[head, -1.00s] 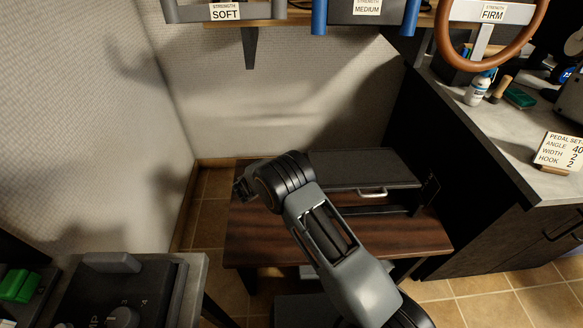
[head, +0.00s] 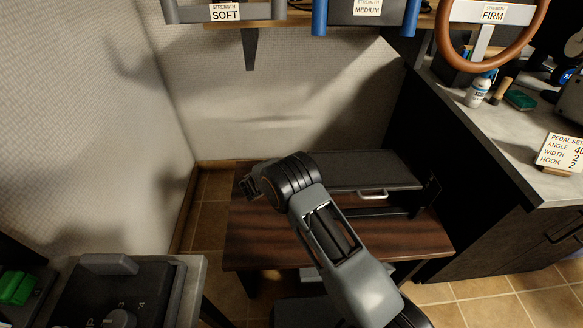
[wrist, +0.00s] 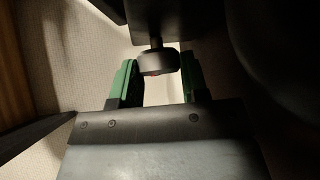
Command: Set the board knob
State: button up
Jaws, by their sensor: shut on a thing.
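In the wrist view, my gripper (wrist: 158,82) has its green-padded fingers on either side of a dark round knob (wrist: 155,62). The knob hangs on a short stem under a dark flat body (wrist: 165,20). In the head view, my gripper (head: 250,182) is by the left end of a dark board-like slab (head: 365,172) with a silver handle, above a brown wooden table (head: 265,240). The knob between my fingers cannot be made out in the head view.
A black box with a numbered dial (head: 122,318) stands at the lower left. A counter with a pedal-setting card (head: 562,150) is on the right. The wall stands close on the left.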

jog(key=shift+c, duration=1.4)
jog(key=shift+d, duration=0.15)
jog(key=shift+r+g, duration=0.15)
jog(key=shift+g, duration=0.15)
jog(key=shift+a+r+n+g+y+p, duration=0.2)
jog(key=shift+n+g+y+p, duration=0.35)
jog(key=shift+n+p, duration=0.3)
jog(key=n+g+p, duration=0.1)
jog(key=g, duration=0.2)
jog(key=shift+w+n+y+p, duration=0.2)
jog(key=shift+n+y+p, duration=0.05)
jog(key=shift+n+p, duration=0.15)
jog(key=shift+w+f+n+g, duration=0.15)
jog(key=shift+n+g, duration=0.6)
jog(key=shift+g, duration=0.5)
jog(key=g+b, duration=0.1)
jog(key=n+g+b, duration=0.1)
jog(key=shift+w+d+f+g+y, duration=0.1)
jog(key=shift+f+g+y, duration=0.05)
jog(key=shift+g+y, duration=0.2)
jog(key=shift+n+g+b, duration=0.6)
jog(key=shift+g+b, duration=0.25)
jog(key=shift+b, duration=0.3)
jog(key=shift+r, duration=0.25)
